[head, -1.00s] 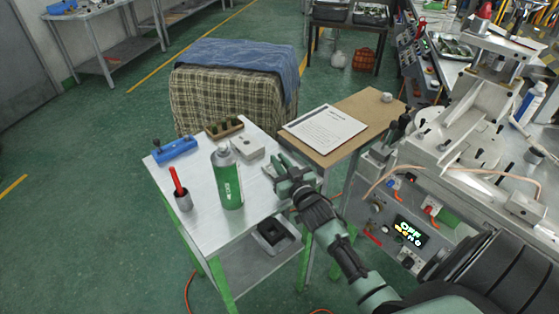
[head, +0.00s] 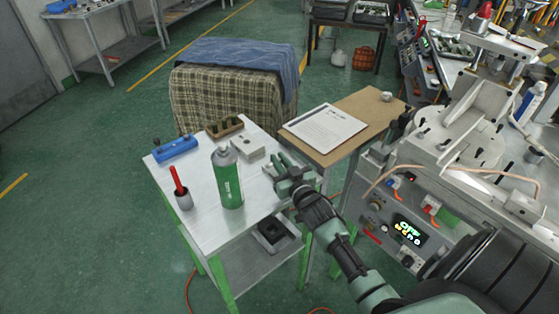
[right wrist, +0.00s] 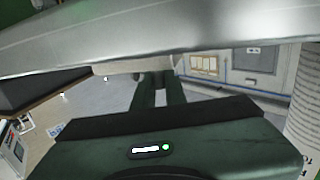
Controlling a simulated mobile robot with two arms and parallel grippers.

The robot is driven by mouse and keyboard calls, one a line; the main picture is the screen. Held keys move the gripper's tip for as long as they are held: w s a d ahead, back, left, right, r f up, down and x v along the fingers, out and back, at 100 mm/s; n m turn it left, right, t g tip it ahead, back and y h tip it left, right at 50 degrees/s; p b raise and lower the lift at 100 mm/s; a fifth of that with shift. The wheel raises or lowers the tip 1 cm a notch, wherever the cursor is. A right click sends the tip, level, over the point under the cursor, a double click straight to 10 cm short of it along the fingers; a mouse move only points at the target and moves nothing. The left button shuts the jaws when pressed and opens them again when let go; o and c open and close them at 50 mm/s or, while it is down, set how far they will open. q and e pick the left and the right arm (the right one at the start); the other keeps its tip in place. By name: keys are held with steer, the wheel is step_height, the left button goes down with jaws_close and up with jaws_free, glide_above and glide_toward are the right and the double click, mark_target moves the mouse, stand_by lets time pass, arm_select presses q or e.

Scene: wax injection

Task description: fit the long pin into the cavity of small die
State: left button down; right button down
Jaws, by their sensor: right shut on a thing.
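A small pale grey block (head: 247,149), which looks like the small die, lies on the metal table (head: 215,228) behind the green can. A dark spot shows on its top; I cannot make out the cavity clearly. My right gripper (head: 279,167) is at the table's right edge, just right of the block and apart from it. Its fingers also show in the right wrist view (right wrist: 158,88), close together. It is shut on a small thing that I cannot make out. I cannot pick out the long pin. My left gripper is out of view.
A green can (head: 229,180), a cup with a red-handled tool (head: 182,192), a blue die (head: 174,149) and a brown tray (head: 225,128) stand on the table. A paper sheet (head: 325,130) lies on the wooden top behind. The injection machine (head: 450,160) stands at the right.

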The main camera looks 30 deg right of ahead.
steer(key=shift+p, duration=0.3)
stand_by(0.6)
steer(key=shift+f+b, duration=0.75)
steer(key=shift+f, duration=0.25)
steer(key=shift+r, duration=0.1)
steer(key=shift+r+p, duration=0.35)
steer(key=shift+p, duration=0.25)
steer(key=shift+r, duration=0.1)
stand_by(0.4)
steer(key=shift+p, duration=0.35)
stand_by(1.0)
steer(key=shift+f+b, duration=0.35)
steer(key=shift+f, duration=0.2)
steer(key=shift+s, duration=0.1)
steer(key=shift+r+p, duration=0.45)
steer(key=shift+p, duration=0.15)
